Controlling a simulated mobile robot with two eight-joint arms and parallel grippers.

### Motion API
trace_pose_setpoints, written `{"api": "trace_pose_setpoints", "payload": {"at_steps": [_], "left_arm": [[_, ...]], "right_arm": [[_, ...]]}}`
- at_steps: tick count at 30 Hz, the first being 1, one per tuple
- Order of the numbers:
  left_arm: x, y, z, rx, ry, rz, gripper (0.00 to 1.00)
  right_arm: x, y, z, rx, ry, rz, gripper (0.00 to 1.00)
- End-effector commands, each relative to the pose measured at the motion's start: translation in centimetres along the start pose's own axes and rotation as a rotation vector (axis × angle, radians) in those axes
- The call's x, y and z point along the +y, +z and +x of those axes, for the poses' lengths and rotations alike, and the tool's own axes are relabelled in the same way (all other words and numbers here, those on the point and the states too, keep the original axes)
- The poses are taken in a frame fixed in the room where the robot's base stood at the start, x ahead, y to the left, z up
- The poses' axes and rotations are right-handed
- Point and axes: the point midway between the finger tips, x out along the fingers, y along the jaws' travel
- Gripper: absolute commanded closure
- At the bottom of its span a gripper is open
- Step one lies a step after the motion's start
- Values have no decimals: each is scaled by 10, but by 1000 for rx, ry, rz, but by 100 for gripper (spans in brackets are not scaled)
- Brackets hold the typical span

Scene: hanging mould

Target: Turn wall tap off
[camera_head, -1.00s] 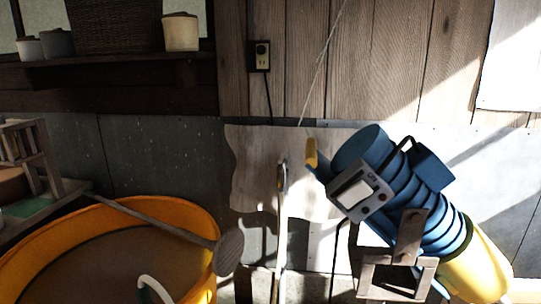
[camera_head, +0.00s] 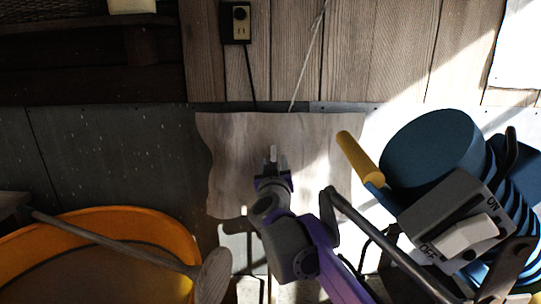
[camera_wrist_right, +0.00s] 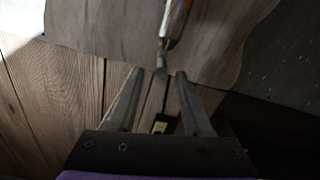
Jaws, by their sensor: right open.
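The wall tap (camera_wrist_right: 174,22) is a slim metal piece in front of a pale, wavy-edged panel (camera_head: 235,150). In the right wrist view its end reaches down between my fingertips, with gaps visible at both sides. My right gripper (camera_head: 275,163) is in front of the panel and points at the wall. It also shows in the wrist view (camera_wrist_right: 159,73), with its two fingers apart and nothing clamped. In the head view my gripper and arm hide most of the tap. I cannot tell whether a finger touches it. My left gripper is not in view.
A blue ribbed machine with an ON/OFF switch box (camera_head: 455,220) and a yellow-ended handle (camera_head: 360,158) stands close at the right. An orange tub (camera_head: 150,225) with a long-handled wooden tool (camera_head: 115,242) is at the lower left. A socket (camera_head: 240,22) is above.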

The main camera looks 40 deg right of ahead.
Motion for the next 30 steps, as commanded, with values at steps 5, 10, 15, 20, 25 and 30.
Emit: {"api": "trace_pose_setpoints", "payload": {"at_steps": [5, 10, 15, 20, 25, 30], "left_arm": [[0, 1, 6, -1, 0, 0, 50], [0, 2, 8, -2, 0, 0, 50], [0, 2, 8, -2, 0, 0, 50], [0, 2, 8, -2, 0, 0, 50], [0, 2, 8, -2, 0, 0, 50], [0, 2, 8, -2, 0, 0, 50]], "right_arm": [[0, 1, 35, -1, 1, 1, 50], [-1, 1, 57, -1, -2, 1, 50], [0, 0, 65, 0, -2, 1, 50], [0, 0, 66, 0, -2, 1, 50], [-1, 0, 65, 0, -2, 1, 65], [-1, 0, 65, 0, -3, 1, 95]]}}
